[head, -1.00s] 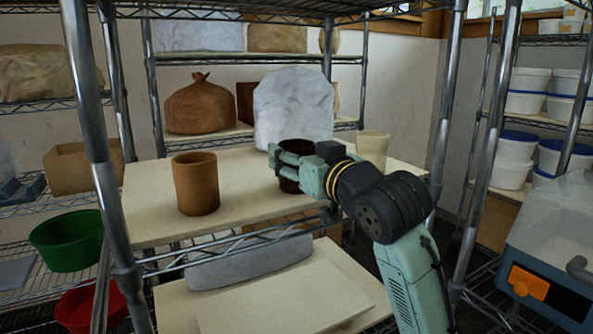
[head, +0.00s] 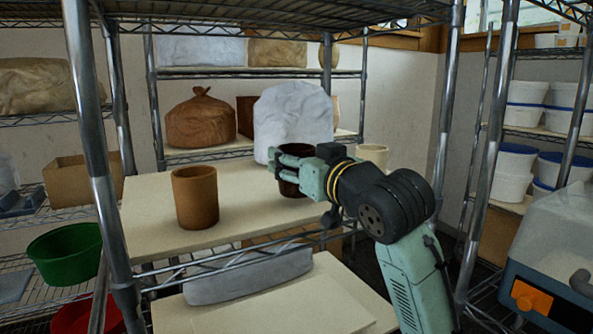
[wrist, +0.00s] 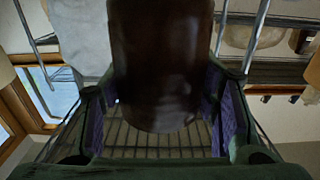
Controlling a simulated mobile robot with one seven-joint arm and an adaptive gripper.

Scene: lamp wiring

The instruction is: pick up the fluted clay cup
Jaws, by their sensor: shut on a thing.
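My gripper (head: 288,170) is shut on a dark brown cup (head: 291,188), with its fingers around the cup's sides. In the wrist view the cup (wrist: 160,70) fills the middle between the two finger pads, and wire shelving shows past its end. The cup is upright and appears slightly above the pale board. I cannot make out fluting on it. An orange-brown clay cup (head: 195,198) stands upright on the board to the left, apart from my gripper. A cream cup (head: 373,158) stands behind my wrist, partly hidden by it.
The pale board (head: 245,205) lies on a wire shelf between metal posts (head: 107,180). A white wrapped bundle (head: 292,118) stands close behind the held cup. A brown bag (head: 201,120) sits farther back. The board is clear between the orange-brown cup and my gripper.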

